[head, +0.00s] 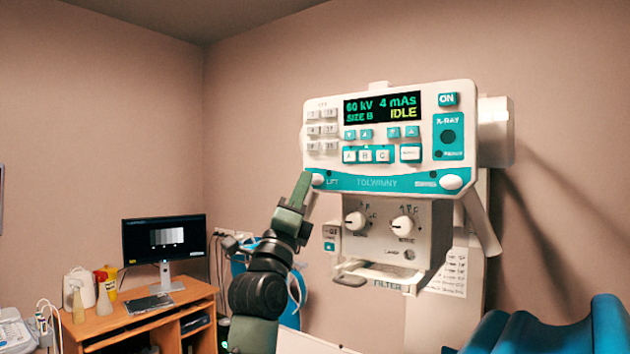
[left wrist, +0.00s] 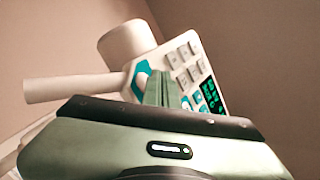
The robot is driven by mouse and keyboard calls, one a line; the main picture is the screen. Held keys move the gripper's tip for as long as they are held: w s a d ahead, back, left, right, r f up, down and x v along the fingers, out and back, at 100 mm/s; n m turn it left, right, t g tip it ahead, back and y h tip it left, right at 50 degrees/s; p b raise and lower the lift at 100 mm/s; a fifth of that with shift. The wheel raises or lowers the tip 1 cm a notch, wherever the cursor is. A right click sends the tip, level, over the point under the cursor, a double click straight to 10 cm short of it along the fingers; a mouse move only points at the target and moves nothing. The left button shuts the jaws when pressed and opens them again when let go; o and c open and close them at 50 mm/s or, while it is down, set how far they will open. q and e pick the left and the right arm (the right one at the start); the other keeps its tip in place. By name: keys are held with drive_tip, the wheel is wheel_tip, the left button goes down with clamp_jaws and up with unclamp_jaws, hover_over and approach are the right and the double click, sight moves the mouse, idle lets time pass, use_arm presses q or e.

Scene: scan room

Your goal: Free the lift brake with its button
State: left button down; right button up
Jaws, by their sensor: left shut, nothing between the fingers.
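The X-ray control panel (head: 391,176) hangs on the wall side, with its screen (head: 383,107) reading 60 kV, 4 mAs, SIZE B, IDLE. The white round button by the word LIFT (head: 318,179) sits at the left end of the teal strip. My left gripper (head: 304,178) is shut and empty, its green fingers pointing up right beside this button on its left. I cannot tell whether they touch. In the left wrist view the shut fingers (left wrist: 159,88) overlap the panel's teal corner (left wrist: 139,76). My right gripper is not in view.
Another white button (head: 451,182) is at the strip's right end. Below the panel is the collimator box (head: 385,232) with two knobs and a handle. A desk (head: 130,319) with a monitor (head: 164,240) stands at left. A blue padded seat (head: 550,333) is at lower right.

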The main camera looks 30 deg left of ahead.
use_arm(q)
drive_tip(key=shift+w, duration=0.2)
idle(0.4)
drive_tip(key=shift+w, duration=0.25)
drive_tip(key=shift+w, duration=0.35)
idle(0.6)
idle(0.4)
drive_tip(key=shift+s, duration=0.8)
drive_tip(key=shift+s+a, duration=0.15)
drive_tip(key=shift+s, duration=2.35)
drive_tip(key=shift+f, duration=0.1)
